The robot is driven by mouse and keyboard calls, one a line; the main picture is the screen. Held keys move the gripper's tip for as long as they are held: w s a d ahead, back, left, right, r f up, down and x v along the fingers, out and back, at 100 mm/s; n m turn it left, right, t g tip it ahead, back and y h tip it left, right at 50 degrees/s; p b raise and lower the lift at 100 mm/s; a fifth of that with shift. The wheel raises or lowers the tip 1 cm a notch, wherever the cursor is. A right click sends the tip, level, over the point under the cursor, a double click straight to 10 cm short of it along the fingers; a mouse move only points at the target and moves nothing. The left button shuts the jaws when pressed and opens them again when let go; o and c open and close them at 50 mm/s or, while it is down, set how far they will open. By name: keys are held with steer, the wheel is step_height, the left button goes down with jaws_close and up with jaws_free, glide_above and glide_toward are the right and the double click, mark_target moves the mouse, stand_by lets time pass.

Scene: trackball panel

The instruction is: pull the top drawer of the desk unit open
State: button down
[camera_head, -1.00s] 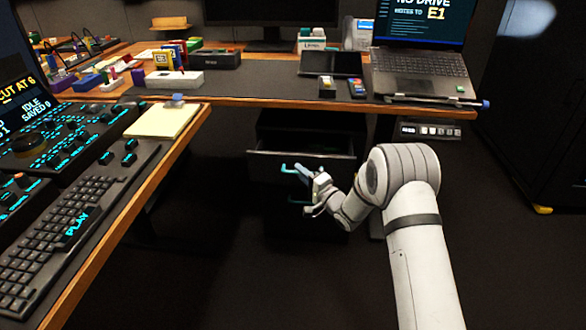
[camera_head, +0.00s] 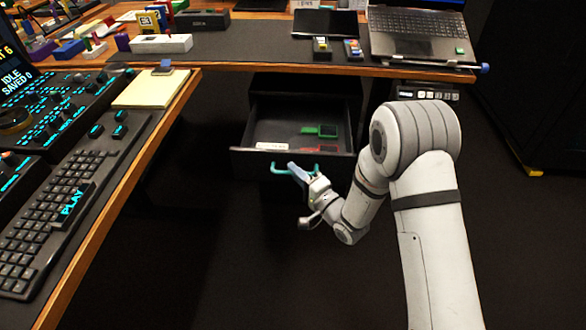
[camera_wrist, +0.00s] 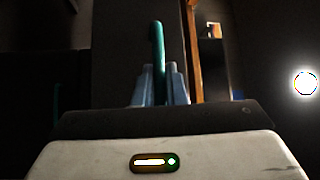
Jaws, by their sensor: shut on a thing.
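The top drawer (camera_head: 250,157) of the dark desk unit (camera_head: 303,92) stands well out from its cabinet under the desk, and I see down into it. It holds a green item, a red item and a white label or card. Its teal handle (camera_head: 277,171) runs along the lower front. My gripper (camera_head: 296,171) is shut on this handle. In the wrist view the two blue-grey fingers of my gripper (camera_wrist: 160,85) close around the teal bar of the handle (camera_wrist: 158,45). The drawer front is dark and partly hidden there.
The desk (camera_head: 290,67) above carries a laptop (camera_head: 418,25), a tablet and small boxes. A side desk edge (camera_head: 130,190) with a keyboard (camera_head: 50,215) and a yellow notepad (camera_head: 152,88) runs along the left. The dark floor in front of the drawer looks clear.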

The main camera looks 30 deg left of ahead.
steer(key=shift+w+d, duration=0.15)
steer(key=c, duration=1.8)
jaws_free()
steer(key=shift+o, duration=0.2)
steer(key=shift+s, duration=0.25)
steer(key=p+v, duration=0.1)
steer(key=v, duration=0.6)
steer(key=shift+d+p, duration=0.3)
steer(key=shift+p, duration=0.05)
steer(key=shift+f, duration=0.1)
